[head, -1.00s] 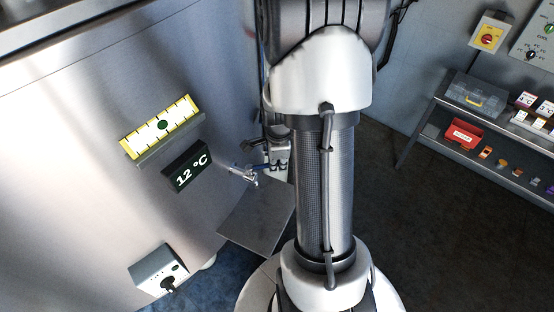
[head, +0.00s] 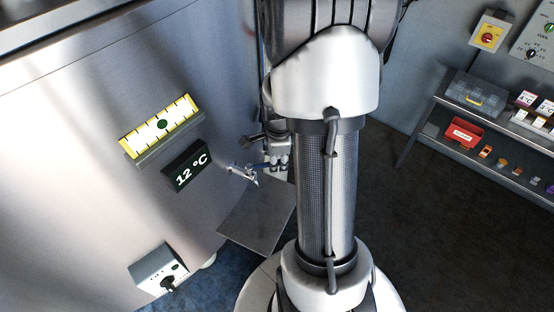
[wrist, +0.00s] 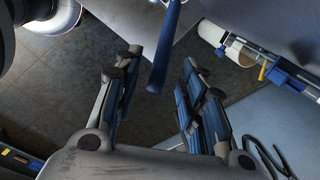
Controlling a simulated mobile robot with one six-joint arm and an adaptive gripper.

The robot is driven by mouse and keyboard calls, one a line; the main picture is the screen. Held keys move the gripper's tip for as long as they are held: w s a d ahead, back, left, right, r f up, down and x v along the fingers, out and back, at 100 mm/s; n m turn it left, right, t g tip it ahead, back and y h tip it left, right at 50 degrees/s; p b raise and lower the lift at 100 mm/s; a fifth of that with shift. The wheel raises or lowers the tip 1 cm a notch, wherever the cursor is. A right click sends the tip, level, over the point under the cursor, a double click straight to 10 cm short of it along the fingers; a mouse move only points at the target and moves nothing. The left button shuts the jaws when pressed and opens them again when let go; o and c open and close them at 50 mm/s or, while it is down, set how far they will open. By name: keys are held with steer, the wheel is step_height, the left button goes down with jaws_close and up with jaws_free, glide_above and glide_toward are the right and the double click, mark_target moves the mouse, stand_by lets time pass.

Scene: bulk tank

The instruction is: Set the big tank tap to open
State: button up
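In the wrist view a long blue lever (wrist: 164,50), apparently the tap's handle, runs down from the top edge. Its rounded end appears between my two fingers. My gripper (wrist: 158,62) is open, with a finger on each side of the lever and visible gaps to both. In the head view my gripper (head: 273,150) is beside the tap, partly behind my arm, and the lever is mostly hidden there.
A metal plate (head: 257,222) lies below the tap. A grey switch box (head: 161,270) sits low on the tank. A shelf (head: 500,143) with a red box (head: 465,133) stands right. The dark floor between is clear.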

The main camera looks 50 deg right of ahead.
step_height(320, 180, up, 10)
steer(key=s+a, duration=0.1)
steer(key=shift+s+a+r, duration=0.15)
steer(key=shift+s+a, duration=0.05)
steer(key=shift+s, duration=0.1)
steer(key=shift+a, duration=0.1)
